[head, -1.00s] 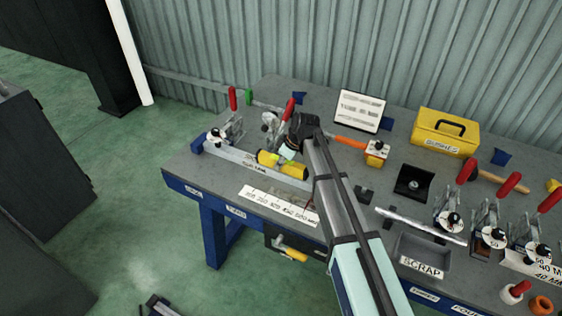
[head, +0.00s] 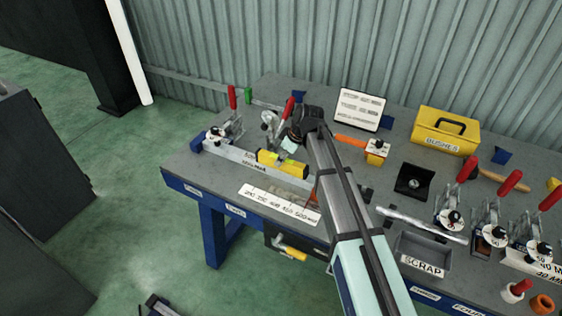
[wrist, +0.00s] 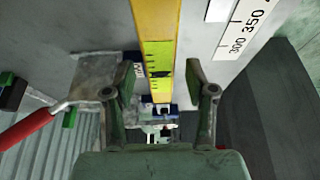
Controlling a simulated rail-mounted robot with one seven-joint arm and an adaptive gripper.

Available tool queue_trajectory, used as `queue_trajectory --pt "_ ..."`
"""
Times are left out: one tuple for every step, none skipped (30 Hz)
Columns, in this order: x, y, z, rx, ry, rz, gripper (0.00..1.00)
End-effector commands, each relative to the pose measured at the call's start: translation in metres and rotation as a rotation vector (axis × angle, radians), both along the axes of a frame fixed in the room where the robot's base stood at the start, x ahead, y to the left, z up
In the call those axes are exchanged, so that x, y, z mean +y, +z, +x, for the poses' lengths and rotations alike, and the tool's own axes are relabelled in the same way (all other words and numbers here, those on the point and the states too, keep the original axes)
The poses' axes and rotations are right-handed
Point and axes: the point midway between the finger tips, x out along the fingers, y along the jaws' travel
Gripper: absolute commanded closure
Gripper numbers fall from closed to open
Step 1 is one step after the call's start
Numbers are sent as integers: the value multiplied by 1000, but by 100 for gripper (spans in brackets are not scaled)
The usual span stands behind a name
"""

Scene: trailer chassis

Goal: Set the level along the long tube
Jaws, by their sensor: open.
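The yellow level (head: 282,164) lies along the long grey tube (head: 235,154), at its right-hand visible part, in the head view. Its long side runs in line with the tube. My gripper (head: 290,146) is just above and behind the level in the head view, partly hidden by its own wrist. In the wrist view the level (wrist: 158,45) runs down from the top edge, between and beyond my gripper's two fingers (wrist: 162,95). The fingers are spread apart with visible gaps to the level. The tube's right end is hidden behind my arm.
Toggle clamps with red handles (head: 233,98) stand at the tube's left end and behind it. A numbered scale strip (head: 280,204) lies in front. A yellow bushes box (head: 445,130), a scrap tray (head: 423,252) and more clamps stand to the right.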

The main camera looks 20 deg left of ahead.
Motion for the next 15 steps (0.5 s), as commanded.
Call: queue_trajectory --pt "-4 7 -1 -2 -1 1 44" --pt "-6 12 -1 -2 -1 1 44" --pt "-9 20 -1 -3 -1 2 44" --pt "-12 25 -2 -2 -1 1 44" --pt "-14 30 -2 -2 -1 1 44" --pt "-17 37 -2 -3 -1 2 44" --pt "-19 42 -2 -2 -2 1 44" --pt "-21 47 -3 -2 -2 1 44" --pt "-23 53 -3 -3 -1 2 44" --pt "-25 58 -3 -2 -1 1 44" --pt "-26 61 -4 -1 0 1 44" --pt "-28 67 -4 -1 0 1 44" --pt "-29 70 -4 -1 0 1 44" --pt "-30 73 -4 -1 0 1 44" --pt "-32 76 -5 0 0 0 44"
